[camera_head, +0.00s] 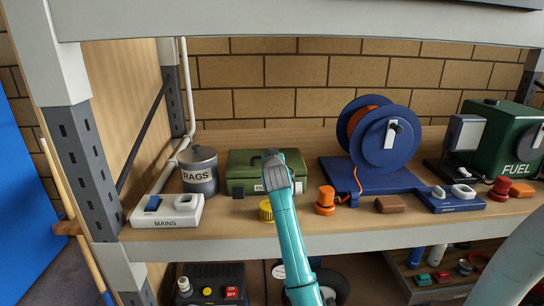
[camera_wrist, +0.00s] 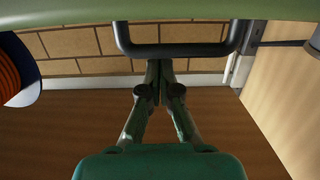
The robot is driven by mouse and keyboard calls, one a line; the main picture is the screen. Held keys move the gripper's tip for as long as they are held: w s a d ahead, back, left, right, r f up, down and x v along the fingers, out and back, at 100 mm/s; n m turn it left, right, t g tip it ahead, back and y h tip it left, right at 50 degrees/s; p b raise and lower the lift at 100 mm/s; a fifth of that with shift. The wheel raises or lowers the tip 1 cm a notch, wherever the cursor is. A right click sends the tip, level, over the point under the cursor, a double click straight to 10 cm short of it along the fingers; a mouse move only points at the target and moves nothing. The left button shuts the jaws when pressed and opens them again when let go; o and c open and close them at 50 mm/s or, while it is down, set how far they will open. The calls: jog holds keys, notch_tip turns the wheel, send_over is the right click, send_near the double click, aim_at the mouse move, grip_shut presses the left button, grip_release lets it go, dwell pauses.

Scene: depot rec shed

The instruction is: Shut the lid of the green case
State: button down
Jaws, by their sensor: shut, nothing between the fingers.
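The green case (camera_head: 240,170) stands on the wooden shelf, left of the middle in the head view. Its lid looks down on its body there, though my arm covers part of it and I cannot tell whether a gap is left. In the wrist view, which looks upside down, the green lid (camera_wrist: 70,10) fills the edge of the picture. Its dark handle (camera_wrist: 180,50) stands out from it. My gripper (camera_head: 272,156) is over the case, and its fingers (camera_wrist: 160,65) are together and empty. Their tips show close to the handle; contact is unclear.
A grey RAGS can (camera_head: 199,178) and a white MAINS box (camera_head: 166,212) stand left of the case. A blue reel (camera_head: 388,140) is on the right. A yellow cap (camera_head: 266,211) and an orange piece (camera_head: 325,203) lie in front. The upper shelf beam (camera_head: 300,22) crosses above.

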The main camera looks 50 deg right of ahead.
notch_tip(320, 180, up, 3)
jog(key=shift+w+d+r, duration=0.1)
jog(key=shift+w, duration=0.05)
jog(key=s+a+f, duration=0.1)
jog(key=s+a, duration=0.5)
jog(key=a, duration=0.1)
jog(key=shift+s+a+f, duration=0.2)
jog(key=shift+s+a, duration=0.05)
jog(key=shift+s, duration=0.05)
